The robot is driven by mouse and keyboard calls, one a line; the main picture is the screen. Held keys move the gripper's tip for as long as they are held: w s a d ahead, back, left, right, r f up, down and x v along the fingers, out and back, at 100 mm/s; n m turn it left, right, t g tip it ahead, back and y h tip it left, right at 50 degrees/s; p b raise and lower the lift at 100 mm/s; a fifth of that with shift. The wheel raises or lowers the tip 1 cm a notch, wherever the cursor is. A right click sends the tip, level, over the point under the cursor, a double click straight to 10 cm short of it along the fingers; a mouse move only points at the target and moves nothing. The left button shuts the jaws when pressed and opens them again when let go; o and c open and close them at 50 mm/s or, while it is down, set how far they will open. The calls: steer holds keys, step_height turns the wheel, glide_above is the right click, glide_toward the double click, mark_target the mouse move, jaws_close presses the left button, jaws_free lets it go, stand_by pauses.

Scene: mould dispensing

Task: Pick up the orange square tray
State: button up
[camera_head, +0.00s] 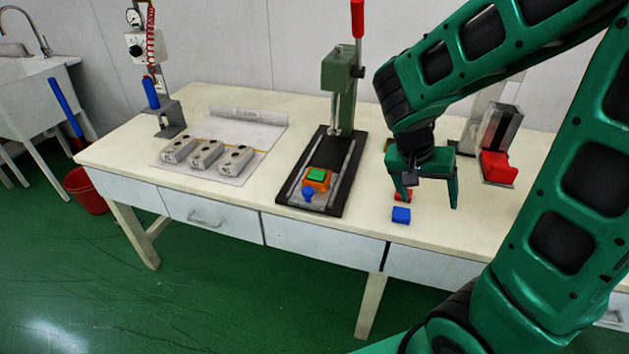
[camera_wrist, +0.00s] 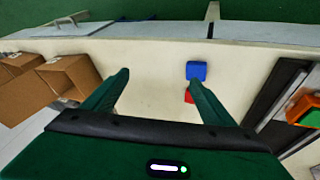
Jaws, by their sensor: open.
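The orange square tray (camera_head: 326,184) sits on the black press base, with a green square block (camera_head: 317,174) on top of it. Part of the orange tray (camera_wrist: 303,107) also shows at the right edge of the wrist view. My gripper (camera_head: 430,200) is open and empty, pointing down over the table to the right of the press. In the wrist view, nothing lies between the fingers of my gripper (camera_wrist: 160,80). The gripper is well apart from the tray.
A blue block (camera_head: 401,215) and a partly hidden red block (camera_head: 403,196) lie near my left finger. The press (camera_head: 338,80) rises behind the tray. Grey moulds (camera_head: 207,155) lie on a sheet at left; a red piece (camera_head: 498,168) sits in a stand at right. Cardboard boxes (camera_wrist: 70,75) show in the wrist view.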

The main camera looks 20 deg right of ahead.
mark_target(315, 176)
steer(key=w+a+f+t+h, duration=0.1)
steer(key=w+a+t, duration=0.1)
steer(key=w+a, duration=0.3)
steer(key=w+a+f+t+h, duration=0.1)
steer(key=w+a+t, duration=0.1)
steer(key=w+a, duration=0.2)
steer(key=w+a+f+n+t+h, duration=0.1)
steer(key=w+a+f+t+h, duration=0.1)
steer(key=w+a, duration=0.3)
steer(key=shift+w+a+t, duration=0.35)
steer(key=shift+w+t, duration=0.15)
steer(key=shift+w, duration=0.15)
steer(key=w+a+t, duration=0.1)
steer(key=a, duration=0.2)
steer(key=w+a+f+t+y, duration=0.1)
steer(key=a, duration=0.2)
steer(key=a+n+t, duration=0.1)
steer(key=a, duration=0.2)
steer(key=shift+w+a+f+t, duration=0.2)
steer(key=shift+w+f+t, duration=0.1)
steer(key=shift+w, duration=0.1)
steer(key=x, duration=1)
steer(key=shift+w+d, duration=0.1)
steer(key=c, duration=1.3)
